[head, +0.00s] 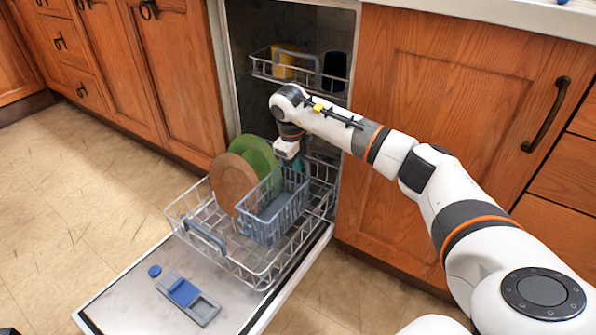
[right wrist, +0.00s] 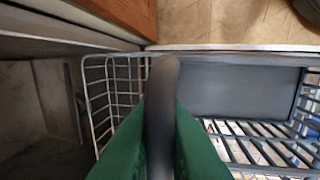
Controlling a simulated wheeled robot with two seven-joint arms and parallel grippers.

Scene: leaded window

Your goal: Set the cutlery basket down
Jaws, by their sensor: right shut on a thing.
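The grey-blue cutlery basket (head: 268,222) is at the right part of the pulled-out lower dishwasher rack (head: 190,213). Its open slatted side and a solid panel (right wrist: 245,92) show in the right wrist view. My right gripper (head: 290,158) is at the basket's back end, shut on its dark grey handle (right wrist: 162,80), with the green fingers on both sides of it. The basket looks upright. Whether its bottom touches the rack floor is hidden. My left gripper is not in view.
A brown plate (head: 230,182) and a green plate (head: 256,155) stand in the rack left of the basket. The upper rack (head: 290,72) holds a yellow cup (head: 283,68) and a dark cup (head: 334,68). The open door (head: 130,285) lies below; wooden cabinets (head: 440,120) flank the machine.

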